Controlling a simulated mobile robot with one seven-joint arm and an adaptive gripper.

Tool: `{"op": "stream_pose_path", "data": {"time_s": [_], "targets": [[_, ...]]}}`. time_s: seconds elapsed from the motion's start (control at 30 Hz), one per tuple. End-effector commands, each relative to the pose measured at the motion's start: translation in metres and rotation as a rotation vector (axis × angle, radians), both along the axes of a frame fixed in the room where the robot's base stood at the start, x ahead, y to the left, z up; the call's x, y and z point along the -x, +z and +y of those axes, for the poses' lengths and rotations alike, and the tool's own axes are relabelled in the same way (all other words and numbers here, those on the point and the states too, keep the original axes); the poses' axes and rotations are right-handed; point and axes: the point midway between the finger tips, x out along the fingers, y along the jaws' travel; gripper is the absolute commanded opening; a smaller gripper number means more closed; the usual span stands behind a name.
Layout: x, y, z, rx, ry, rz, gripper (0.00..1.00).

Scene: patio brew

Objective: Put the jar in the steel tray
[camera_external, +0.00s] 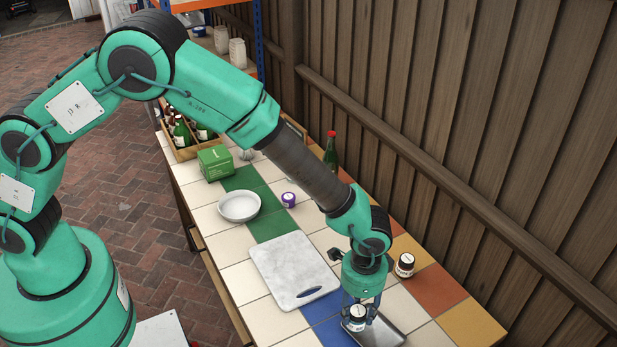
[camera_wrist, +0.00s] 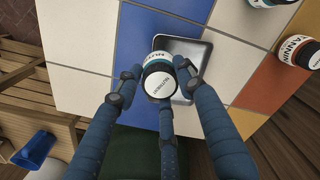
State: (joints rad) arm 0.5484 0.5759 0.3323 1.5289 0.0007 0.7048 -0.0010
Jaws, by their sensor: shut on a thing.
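My gripper (camera_external: 357,308) is shut on a jar (camera_external: 356,322) with a white lid and a dark, teal-banded label. In the wrist view my gripper's fingers (camera_wrist: 155,88) close around the jar (camera_wrist: 158,80) from the sides. The steel tray (camera_external: 384,334) is a shallow metal rectangle near the table's front end. In the wrist view the tray (camera_wrist: 204,52) shows behind the jar, which overlaps its left part. The jar hides part of the tray. I cannot tell whether the jar touches the tray floor.
Another white-lidded jar (camera_external: 405,264) stands right of my wrist. A marble board (camera_external: 294,268) with a slot lies left of the tray. A white bowl (camera_external: 239,206), a purple-lidded jar (camera_external: 289,200), a green box (camera_external: 215,163) and a bottle (camera_external: 331,152) stand farther back. A wooden fence runs along the right.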

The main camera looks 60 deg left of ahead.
Motion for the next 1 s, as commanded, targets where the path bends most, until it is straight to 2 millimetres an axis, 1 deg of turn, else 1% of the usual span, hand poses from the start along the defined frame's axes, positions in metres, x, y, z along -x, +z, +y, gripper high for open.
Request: {"op": "stream_pose_path", "data": {"time_s": [0.03, 0.2, 0.33, 0.5, 0.77, 0.87, 1.0], "targets": [[-0.008, -0.002, -0.005, 0.001, 0.000, -0.002, 0.04], [-0.029, -0.004, -0.017, 0.001, 0.000, -0.002, 0.04], [-0.039, -0.005, -0.022, 0.000, 0.000, 0.000, 0.04], [-0.043, -0.004, -0.025, 0.001, 0.000, -0.001, 0.04], [-0.043, -0.004, -0.025, 0.001, 0.000, -0.001, 0.04], [-0.042, -0.009, -0.025, 0.000, 0.000, 0.000, 0.04], [-0.042, -0.024, -0.024, -0.001, 0.000, 0.001, 0.04]]}}
